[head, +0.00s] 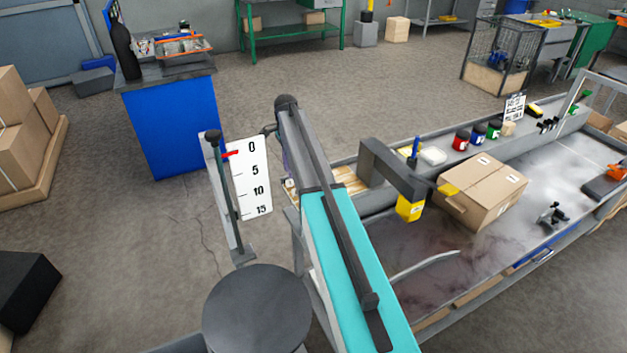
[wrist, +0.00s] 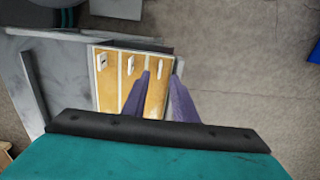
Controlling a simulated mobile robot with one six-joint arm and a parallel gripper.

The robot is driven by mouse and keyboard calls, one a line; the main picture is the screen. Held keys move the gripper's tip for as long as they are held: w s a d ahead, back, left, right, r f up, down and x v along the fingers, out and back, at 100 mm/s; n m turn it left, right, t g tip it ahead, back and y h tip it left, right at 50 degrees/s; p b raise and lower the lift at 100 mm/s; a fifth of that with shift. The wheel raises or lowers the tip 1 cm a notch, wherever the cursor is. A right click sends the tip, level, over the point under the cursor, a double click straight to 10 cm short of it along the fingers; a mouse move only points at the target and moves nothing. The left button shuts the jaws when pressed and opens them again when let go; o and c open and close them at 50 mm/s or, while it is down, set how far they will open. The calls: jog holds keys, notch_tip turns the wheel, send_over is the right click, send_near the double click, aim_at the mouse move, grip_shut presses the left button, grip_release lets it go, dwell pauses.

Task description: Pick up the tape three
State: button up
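My gripper (wrist: 160,77) shows two purple fingers in the wrist view, with a gap between the tips and nothing visibly held. Beyond and partly behind the fingers lies a tan tray (wrist: 104,90) with three lanes split by pale dividers. Each lane bears a small white label, too small to read. I cannot tell for sure which lane is tape three; the rightmost lane (wrist: 155,100) is partly hidden by the fingers. In the head view tan lanes (head: 350,181) show just right of my teal arm, which hides the rest.
A grey workbench (head: 440,290) holds a cardboard box (head: 484,190), a dark arm-shaped fixture with a yellow end (head: 410,208), and small jars (head: 461,140). A white scale board (head: 251,178) stands left of my arm. A blue cabinet (head: 172,125) stands farther back. Open floor lies between.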

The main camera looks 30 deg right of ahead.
jog(key=shift+f, duration=0.15)
jog(key=shift+d+f+p, duration=0.1)
jog(key=shift+f+p, duration=0.9)
jog(key=shift+f, duration=1.45)
jog(key=shift+c, duration=0.2)
grip_shut()
